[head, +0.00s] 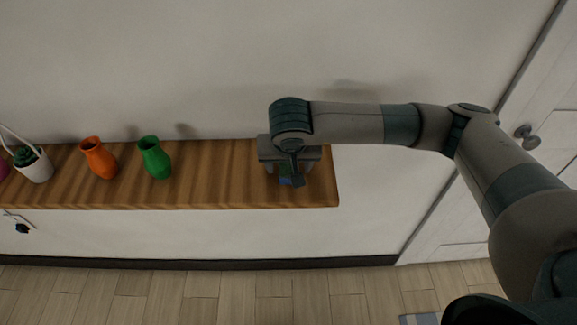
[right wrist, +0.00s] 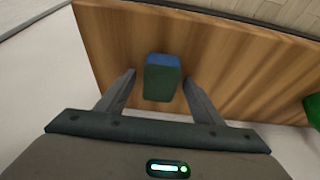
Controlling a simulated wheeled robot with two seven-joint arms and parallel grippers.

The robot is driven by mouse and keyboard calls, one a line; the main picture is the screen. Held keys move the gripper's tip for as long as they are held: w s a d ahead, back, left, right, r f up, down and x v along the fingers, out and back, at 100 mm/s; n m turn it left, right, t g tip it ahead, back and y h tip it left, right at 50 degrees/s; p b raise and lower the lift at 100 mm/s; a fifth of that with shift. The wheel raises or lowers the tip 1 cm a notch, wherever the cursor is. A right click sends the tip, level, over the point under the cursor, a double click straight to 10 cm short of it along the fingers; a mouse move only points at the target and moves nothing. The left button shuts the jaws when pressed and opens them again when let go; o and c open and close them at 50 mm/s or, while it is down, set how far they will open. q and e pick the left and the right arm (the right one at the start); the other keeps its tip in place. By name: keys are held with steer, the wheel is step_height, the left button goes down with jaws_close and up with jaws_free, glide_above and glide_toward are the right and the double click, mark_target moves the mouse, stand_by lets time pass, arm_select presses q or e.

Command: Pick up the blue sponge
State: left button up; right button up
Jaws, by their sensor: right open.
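The blue sponge (right wrist: 162,77) lies on the wooden shelf, blue at its far end and dark green on its near face in the right wrist view. In the head view only a small blue patch of the sponge (head: 286,181) shows beneath my right gripper (head: 290,178), which hides the rest. In the right wrist view my right gripper (right wrist: 160,88) is open, with one finger on each side of the sponge and a gap at both sides. My left gripper is not in view.
The wooden shelf (head: 220,180) runs along the wall. A green vase (head: 155,158), an orange vase (head: 99,158) and a white pot with a plant (head: 34,165) stand to the left. The shelf between the green vase and my gripper is clear. A door with a knob (head: 527,136) is at right.

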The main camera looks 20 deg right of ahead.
mark_target(290, 166)
steer(key=c, duration=1.1)
steer(key=shift+r, duration=0.15)
steer(key=shift+r+b, duration=0.8)
steer(key=shift+d+r+b, duration=0.2)
steer(key=shift+r+b, duration=0.55)
steer(key=shift+r, duration=0.35)
steer(key=d+r+b, duration=0.1)
steer(key=d+r, duration=0.1)
steer(key=d, duration=0.1)
steer(key=s+d+r+b, duration=0.1)
steer(key=d+r+b, duration=0.1)
steer(key=d, duration=0.2)
steer(key=s+d+r+b, duration=0.1)
steer(key=d+r+b, duration=0.1)
steer(key=d+r, duration=0.1)
steer(key=shift+d, duration=0.55)
